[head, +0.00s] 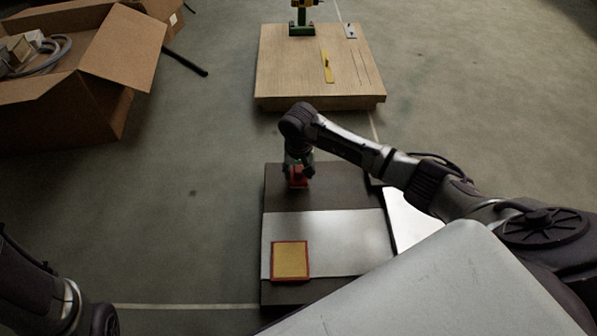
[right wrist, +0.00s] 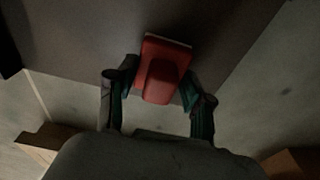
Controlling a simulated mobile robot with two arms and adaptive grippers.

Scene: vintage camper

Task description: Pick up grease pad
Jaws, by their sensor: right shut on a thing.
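A red block-like thing with a raised grip (head: 298,181), which looks like the grease pad, is at the far left part of a dark grey board (head: 340,190). My right gripper (head: 299,170) points down over it and is shut on it. In the right wrist view the red pad (right wrist: 166,66) sits between the two green-and-dark fingers, with a thin pale edge at its far side. I cannot tell whether it touches the board. A flat yellow square with a red border (head: 290,260) lies on the board's light grey panel (head: 350,235). My left gripper is out of view.
A wooden platform (head: 300,75) with a green-and-yellow tool (head: 303,20) and a yellow strip (head: 327,66) stands beyond the board. An open cardboard box (head: 60,110) is at the upper left. A white sheet (head: 408,218) lies right of the board. Floor left of the board is clear.

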